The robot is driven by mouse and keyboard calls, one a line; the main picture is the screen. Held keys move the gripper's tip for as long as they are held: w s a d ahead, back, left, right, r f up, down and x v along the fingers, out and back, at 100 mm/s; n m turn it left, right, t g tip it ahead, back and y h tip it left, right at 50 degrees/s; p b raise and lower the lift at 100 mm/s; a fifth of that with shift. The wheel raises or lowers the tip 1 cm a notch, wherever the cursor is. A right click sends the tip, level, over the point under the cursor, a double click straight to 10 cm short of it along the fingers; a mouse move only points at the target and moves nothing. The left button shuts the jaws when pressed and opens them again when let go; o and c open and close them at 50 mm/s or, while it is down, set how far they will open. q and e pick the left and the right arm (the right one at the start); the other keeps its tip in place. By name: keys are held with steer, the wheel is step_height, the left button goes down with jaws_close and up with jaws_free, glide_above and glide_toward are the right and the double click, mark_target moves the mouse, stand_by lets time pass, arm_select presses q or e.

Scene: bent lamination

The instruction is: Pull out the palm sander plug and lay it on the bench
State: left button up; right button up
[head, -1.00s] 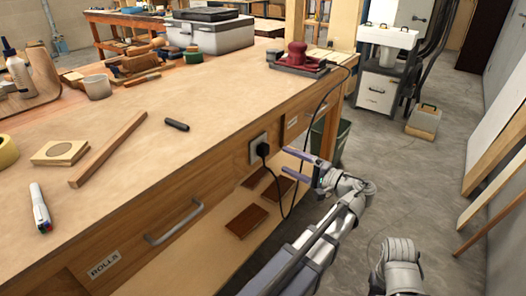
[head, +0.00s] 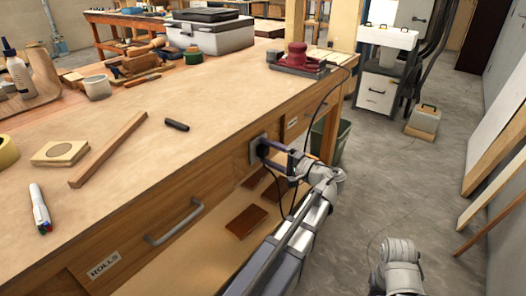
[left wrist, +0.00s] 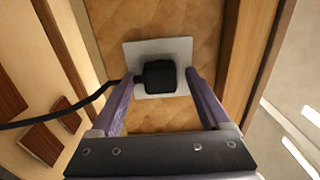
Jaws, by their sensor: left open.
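The black plug (left wrist: 160,76) sits in a pale square socket plate (left wrist: 184,48) on the bench's front face; in the head view the plate (head: 254,151) is partly covered by my gripper. My left gripper (head: 268,150) is open at the socket. In the left wrist view its two purple fingers (left wrist: 160,82) stand on either side of the plug, with a gap visible at least on the right. The black cord leaves the plug to the left. The red palm sander (head: 297,57) stands on the far right bench corner. My right gripper's fingers are not visible.
The bench top (head: 220,100) has clear room near the socket. A dark short cylinder (head: 177,125), a wooden strip (head: 108,150) and a marker (head: 40,208) lie on it. A drawer handle (head: 174,222) sticks out left of the socket. A green bin (head: 342,142) stands beyond.

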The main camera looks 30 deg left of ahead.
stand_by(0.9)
arm_select(q)
jaws_close()
stand_by(0.4)
steer(key=shift+d, duration=0.15)
stand_by(0.3)
steer(key=shift+s+d, duration=0.15)
steer(key=shift+d, duration=1.25)
steer(key=shift+s+d, duration=0.1)
steer(key=shift+d, duration=1.25)
steer(key=shift+d, duration=0.1)
step_height(320, 180, up, 52)
steer(key=p, duration=5.2)
